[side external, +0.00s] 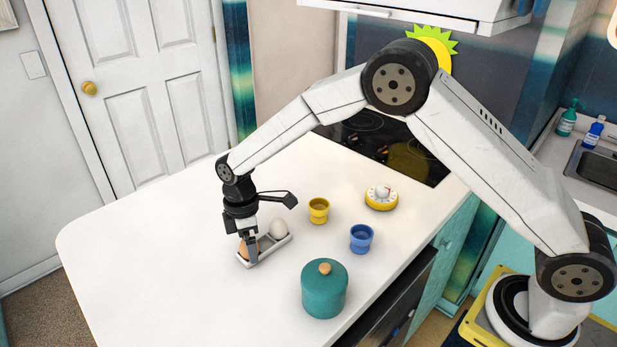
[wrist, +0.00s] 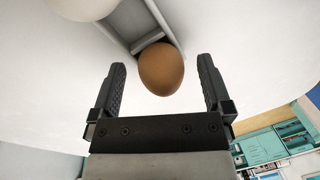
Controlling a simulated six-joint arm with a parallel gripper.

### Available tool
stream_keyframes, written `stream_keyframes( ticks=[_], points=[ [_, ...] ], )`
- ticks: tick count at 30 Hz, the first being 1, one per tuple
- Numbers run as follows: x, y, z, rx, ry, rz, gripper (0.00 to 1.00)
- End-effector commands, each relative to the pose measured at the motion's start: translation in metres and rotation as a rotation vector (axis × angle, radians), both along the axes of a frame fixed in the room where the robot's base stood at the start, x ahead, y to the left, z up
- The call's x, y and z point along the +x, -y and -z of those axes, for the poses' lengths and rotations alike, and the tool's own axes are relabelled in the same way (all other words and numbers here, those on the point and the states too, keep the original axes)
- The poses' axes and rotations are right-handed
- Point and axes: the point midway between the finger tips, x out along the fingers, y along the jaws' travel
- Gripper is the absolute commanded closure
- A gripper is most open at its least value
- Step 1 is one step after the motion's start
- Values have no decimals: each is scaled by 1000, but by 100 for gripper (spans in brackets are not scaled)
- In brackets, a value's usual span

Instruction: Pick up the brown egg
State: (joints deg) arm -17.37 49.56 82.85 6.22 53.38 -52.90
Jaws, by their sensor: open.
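The brown egg (side external: 243,250) sits at the near left end of a small pale tray (side external: 275,249), partly hidden behind my gripper (side external: 251,253). In the wrist view, the brown egg (wrist: 160,72) lies between the open fingers of my gripper (wrist: 161,64), with a visible gap on each side. The gripper points down at the tray and holds nothing. A white egg (side external: 279,229) sits at the other end of the tray. The white egg also shows, cut off, at the top of the wrist view (wrist: 84,8).
A yellow cup (side external: 319,211), a blue cup (side external: 361,239) and a teal lidded pot (side external: 324,292) stand right of the tray. A yellow dial timer (side external: 381,199) sits near the black cooktop (side external: 385,143). The white counter (side external: 150,250) left of the tray is clear.

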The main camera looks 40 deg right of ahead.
Motion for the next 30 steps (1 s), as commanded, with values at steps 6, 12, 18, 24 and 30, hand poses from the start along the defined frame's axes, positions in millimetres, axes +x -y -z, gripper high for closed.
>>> stream_keyframes(
  ticks=[6, 12, 18, 24, 30],
  points=[
    [0, 0, 1, 0, 0, 0, 0],
    [0, 0, 1, 0, 0, 0, 0],
    [0, 0, 1, 0, 0, 0, 38],
    [0, 0, 1, 0, 0, 0, 99],
    [0, 0, 0, 0, 0, 0, 99]
  ],
)
